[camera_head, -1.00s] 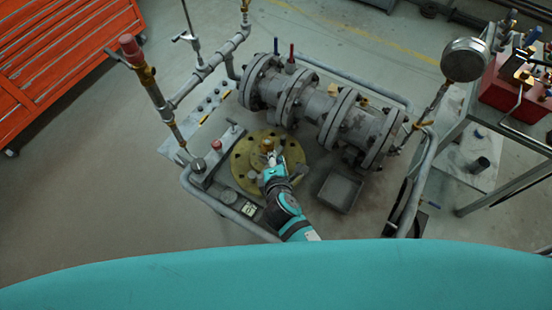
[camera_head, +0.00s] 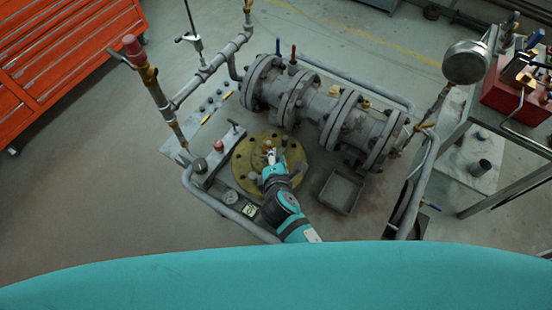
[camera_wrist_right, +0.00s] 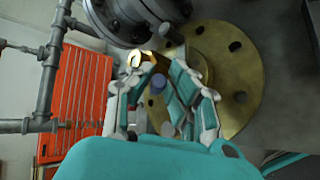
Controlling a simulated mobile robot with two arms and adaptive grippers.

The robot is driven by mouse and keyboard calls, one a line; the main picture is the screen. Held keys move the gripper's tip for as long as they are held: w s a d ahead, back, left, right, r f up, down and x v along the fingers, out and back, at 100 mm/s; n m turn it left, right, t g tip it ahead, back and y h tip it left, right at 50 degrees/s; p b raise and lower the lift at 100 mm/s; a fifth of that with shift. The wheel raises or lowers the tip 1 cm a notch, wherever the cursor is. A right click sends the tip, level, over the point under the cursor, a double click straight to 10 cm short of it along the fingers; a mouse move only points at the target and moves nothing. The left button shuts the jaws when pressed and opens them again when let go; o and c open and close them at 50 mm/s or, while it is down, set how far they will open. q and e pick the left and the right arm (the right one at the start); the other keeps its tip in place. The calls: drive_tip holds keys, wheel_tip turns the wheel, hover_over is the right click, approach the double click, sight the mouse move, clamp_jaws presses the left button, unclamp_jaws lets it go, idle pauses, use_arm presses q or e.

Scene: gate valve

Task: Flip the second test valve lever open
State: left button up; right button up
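My right gripper (camera_head: 272,160) is low over the round yellow flange (camera_head: 243,172) in the head view. I cannot tell whether the fingers touch either part. A blue lever (camera_head: 278,46) and a red lever (camera_head: 293,52) stand upright on the grey pipe assembly (camera_head: 313,103). Which lever is the second test valve's is not clear. My left gripper is not in view.
Grey piping with a red-capped post (camera_head: 132,47) rises at the left. A pressure gauge (camera_head: 466,61) stands at the right, beside a bench with a red box (camera_head: 507,88). An open grey tray (camera_head: 340,191) lies right of my arm. An orange drawer cabinet (camera_head: 65,60) is far left.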

drive_tip(key=shift+o, duration=0.5)
drive_tip(key=shift+s+f, duration=0.1)
drive_tip(key=shift+s, duration=0.05)
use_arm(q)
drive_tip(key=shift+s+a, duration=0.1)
use_arm(e)
drive_tip(key=shift+s, duration=0.35)
drive_tip(key=v, duration=1.1)
drive_tip(key=shift+r, duration=0.3)
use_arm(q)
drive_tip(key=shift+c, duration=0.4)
